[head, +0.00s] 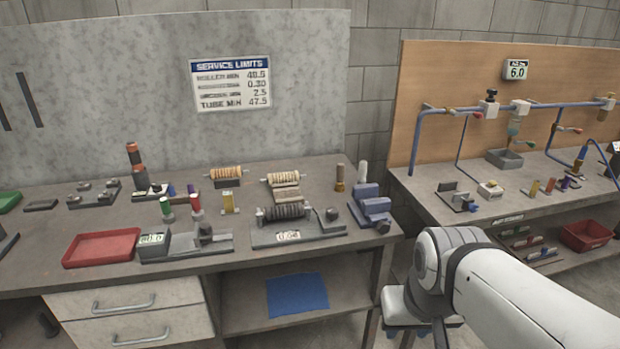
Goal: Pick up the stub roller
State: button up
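I cannot tell for sure which piece is the stub roller. A roller with tan rings (225,172) lies on a small dark support at the back of the left bench. A second pale ringed roller (284,179) lies to its right, behind the measuring fixture. A dark ribbed roller (284,212) sits across the fixture (270,239), which has a small display on its front. My arm comes in from the lower right, apart from the bench, and bends down at the bottom edge.
A red tray (101,249) and a gauge with a display (153,246) stand at the left bench's front. A blue vise-like block (371,207) stands at its right end. A gap separates the right bench (425,205), with blue pipes (450,112) above it.

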aim_at(297, 209)
jog(key=z, duration=0.2)
jog(key=i, duration=1.25)
jog(key=u, duration=0.2)
